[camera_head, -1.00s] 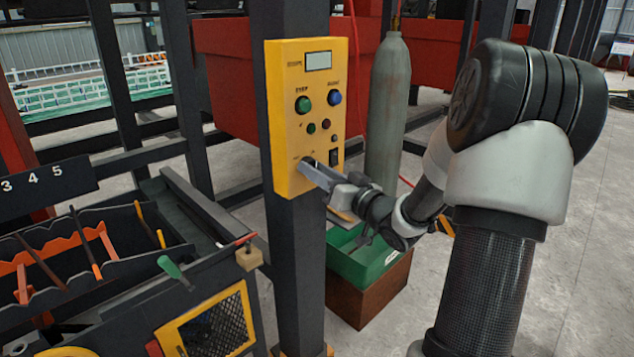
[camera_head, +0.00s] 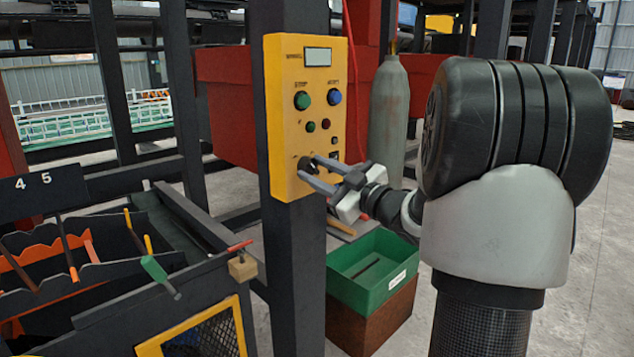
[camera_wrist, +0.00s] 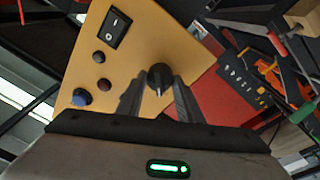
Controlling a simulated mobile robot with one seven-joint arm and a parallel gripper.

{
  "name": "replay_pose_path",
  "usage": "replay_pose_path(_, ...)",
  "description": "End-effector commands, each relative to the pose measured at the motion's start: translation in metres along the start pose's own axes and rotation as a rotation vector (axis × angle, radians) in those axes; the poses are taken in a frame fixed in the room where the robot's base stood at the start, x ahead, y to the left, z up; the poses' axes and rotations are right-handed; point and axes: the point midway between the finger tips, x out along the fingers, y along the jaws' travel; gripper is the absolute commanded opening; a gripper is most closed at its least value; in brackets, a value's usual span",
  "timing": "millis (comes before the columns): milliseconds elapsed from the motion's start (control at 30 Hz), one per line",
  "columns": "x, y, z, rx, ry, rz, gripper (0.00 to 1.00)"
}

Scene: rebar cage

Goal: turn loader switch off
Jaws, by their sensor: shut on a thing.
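The yellow control panel (camera_head: 284,140) is fixed to a dark steel post. A black rotary knob (camera_head: 308,165) sits low on its face; it also shows in the wrist view (camera_wrist: 160,76). My gripper (camera_head: 308,171) has one finger on each side of this knob and is shut on it. In the wrist view the fingers of my gripper (camera_wrist: 158,95) flank the knob. A black rocker switch (camera_wrist: 115,27) is beside the knob in the wrist view; my gripper partly hides it in the head view. I cannot read the knob's labels.
The panel also carries a green button (camera_head: 303,101), a blue button (camera_head: 334,97) and a small screen (camera_head: 318,57). A tool rack (camera_head: 90,260) stands at the left. A green bin (camera_head: 372,268) and a grey gas cylinder (camera_head: 388,110) stand at the right.

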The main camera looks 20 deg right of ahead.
Motion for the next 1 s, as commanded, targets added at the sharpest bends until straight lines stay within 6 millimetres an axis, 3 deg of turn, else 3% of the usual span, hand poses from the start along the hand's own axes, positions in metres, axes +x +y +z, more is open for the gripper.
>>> replay_pose_path(733, -0.0003, 0.0001, 0.0007, -0.092, 0.004, -0.009, 0.11)
replay_pose_path(767, -0.0003, 0.0002, 0.0007, -0.092, 0.004, -0.009, 0.35)
replay_pose_path(800, -0.0003, 0.0002, 0.0007, -0.091, 0.004, -0.009, 0.41)
replay_pose_path(867, -0.0003, 0.0002, 0.0006, -0.091, 0.004, -0.009, 0.51)
replay_pose_path(1000, -0.0002, 0.0002, 0.0005, -0.090, 0.004, -0.009, 0.51)
